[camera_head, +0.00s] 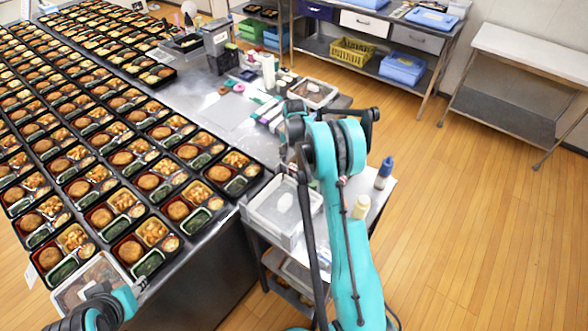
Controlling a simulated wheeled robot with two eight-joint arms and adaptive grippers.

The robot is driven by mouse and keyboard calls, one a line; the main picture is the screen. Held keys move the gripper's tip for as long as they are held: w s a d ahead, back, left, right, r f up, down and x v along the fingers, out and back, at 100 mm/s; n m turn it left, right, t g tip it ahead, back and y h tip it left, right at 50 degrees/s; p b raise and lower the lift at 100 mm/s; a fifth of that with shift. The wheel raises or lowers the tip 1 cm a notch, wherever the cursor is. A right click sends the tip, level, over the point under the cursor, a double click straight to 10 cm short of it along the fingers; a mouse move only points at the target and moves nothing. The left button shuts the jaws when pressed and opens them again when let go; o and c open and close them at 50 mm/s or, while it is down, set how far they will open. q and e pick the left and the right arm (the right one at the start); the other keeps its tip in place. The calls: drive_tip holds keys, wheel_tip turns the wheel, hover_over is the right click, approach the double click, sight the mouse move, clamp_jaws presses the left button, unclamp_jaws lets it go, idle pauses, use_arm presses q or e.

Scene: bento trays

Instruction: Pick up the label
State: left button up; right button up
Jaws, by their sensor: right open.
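I cannot single out one label for sure. Small pink and white pieces (270,113) lie on the metal table (190,97) at the right. My right gripper (287,165) is open, seen at a steep angle by the table's right edge, partly hidden by its own dark links. Nothing shows between its fingers. Part of my left arm shows at the lower left; its fingers cannot be made out.
Rows of filled bento trays (129,250) cover the table's left side. A side cart holds a lidded clear container (272,216), a blue bottle (384,172) and a yellowish bottle (361,207). Shelving with a yellow basket (352,53) stands behind.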

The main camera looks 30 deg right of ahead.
drive_tip(key=shift+f+b, duration=0.2)
drive_tip(key=shift+b, duration=0.15)
idle(0.4)
drive_tip(key=c, duration=0.8)
